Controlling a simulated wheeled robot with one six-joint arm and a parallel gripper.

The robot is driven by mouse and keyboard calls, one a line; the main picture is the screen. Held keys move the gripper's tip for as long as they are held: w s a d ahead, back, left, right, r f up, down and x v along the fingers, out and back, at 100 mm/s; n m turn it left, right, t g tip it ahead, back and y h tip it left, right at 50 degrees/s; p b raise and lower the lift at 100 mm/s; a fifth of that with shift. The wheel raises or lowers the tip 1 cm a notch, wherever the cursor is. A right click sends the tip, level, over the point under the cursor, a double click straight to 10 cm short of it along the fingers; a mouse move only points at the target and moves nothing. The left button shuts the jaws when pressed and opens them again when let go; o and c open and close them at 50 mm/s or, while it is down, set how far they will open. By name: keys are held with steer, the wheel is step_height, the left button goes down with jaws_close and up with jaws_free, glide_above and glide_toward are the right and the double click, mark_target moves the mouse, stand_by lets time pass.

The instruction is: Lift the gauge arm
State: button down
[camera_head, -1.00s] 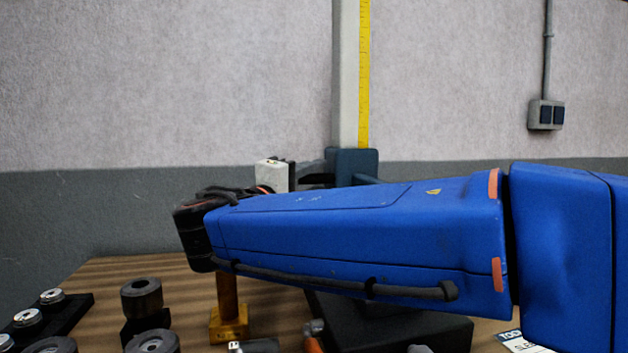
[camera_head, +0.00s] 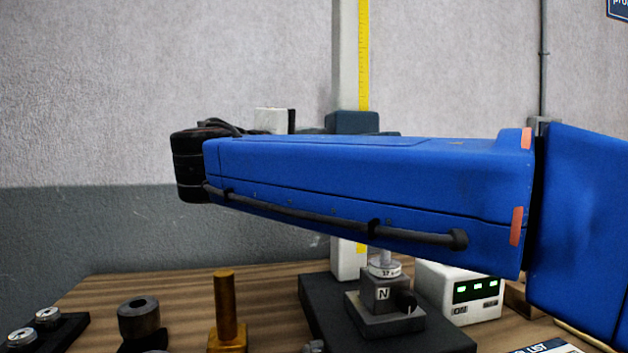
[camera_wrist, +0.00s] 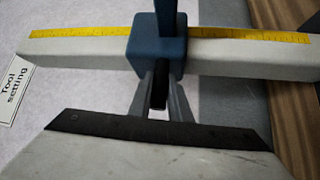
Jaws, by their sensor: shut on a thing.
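The gauge's dark blue carriage (camera_head: 352,122) sits on a tall pale column (camera_head: 345,60) with a yellow scale. In the wrist view the blue block (camera_wrist: 157,58) wraps around the column (camera_wrist: 235,62). A dark arm bar (camera_wrist: 160,92) comes out of the block toward my gripper. My gripper (camera_wrist: 160,105) is shut on this bar, one grey finger on each side, close to the block. In the head view my blue arm hides the fingers and part of the carriage.
A brass post (camera_head: 225,305) and dark cylinder (camera_head: 138,318) stand left. The wall above is clear.

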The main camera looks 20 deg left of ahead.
step_height(320, 180, up, 24)
stand_by(0.7)
steer(key=shift+d+r, duration=0.1)
steer(key=shift+r, duration=0.2)
steer(key=c, duration=1.6)
jaws_free()
steer(key=shift+c, duration=0.2)
steer(key=shift+f, duration=0.1)
steer(key=v, duration=1.7)
steer(key=shift+s, duration=0.2)
